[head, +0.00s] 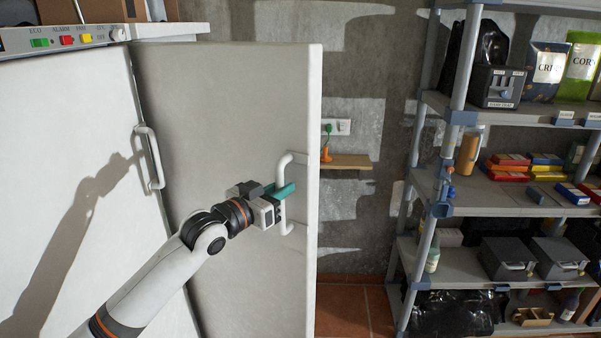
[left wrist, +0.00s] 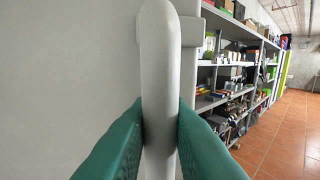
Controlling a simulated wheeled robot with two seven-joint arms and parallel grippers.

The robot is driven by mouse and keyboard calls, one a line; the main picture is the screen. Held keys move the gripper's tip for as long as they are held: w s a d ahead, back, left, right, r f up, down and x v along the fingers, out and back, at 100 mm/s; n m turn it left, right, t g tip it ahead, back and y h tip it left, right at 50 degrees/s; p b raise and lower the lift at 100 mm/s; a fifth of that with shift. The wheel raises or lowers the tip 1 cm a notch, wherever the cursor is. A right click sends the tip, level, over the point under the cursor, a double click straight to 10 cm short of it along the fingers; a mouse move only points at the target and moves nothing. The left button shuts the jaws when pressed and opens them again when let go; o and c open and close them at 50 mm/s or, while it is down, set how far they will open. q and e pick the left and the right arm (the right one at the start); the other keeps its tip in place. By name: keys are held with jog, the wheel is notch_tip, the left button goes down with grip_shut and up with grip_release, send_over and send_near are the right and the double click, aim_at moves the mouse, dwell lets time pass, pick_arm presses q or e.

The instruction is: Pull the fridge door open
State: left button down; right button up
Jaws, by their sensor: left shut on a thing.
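The fridge door (head: 235,110) is a tall pale panel in the middle of the head view, its right edge lit white. A white bar handle (head: 290,228) stands upright near that edge. My left gripper (head: 284,192), with teal fingers, is shut around the handle's upright bar. In the left wrist view the handle (left wrist: 160,60) runs down between the two teal fingers (left wrist: 160,137), which press on it from both sides. My right gripper is not in view.
A white appliance front (head: 70,160) with its own handle (head: 149,157) stands at the left, under a control panel (head: 65,40). A grey shelf rack (head: 460,180) with boxes and bags stands right. A small wooden ledge (head: 345,161) and tiled floor (head: 345,312) lie between door and rack.

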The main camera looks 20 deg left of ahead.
pick_arm(q)
jog(key=v, duration=0.6)
jog(key=shift+a+r, duration=0.15)
jog(key=shift+a, duration=0.05)
jog(key=shift+d, duration=0.1)
jog(key=c, duration=1.4)
grip_release()
jog(key=shift+s, duration=0.1)
jog(key=shift+b+v, duration=3.05)
jog(key=shift+v, duration=3)
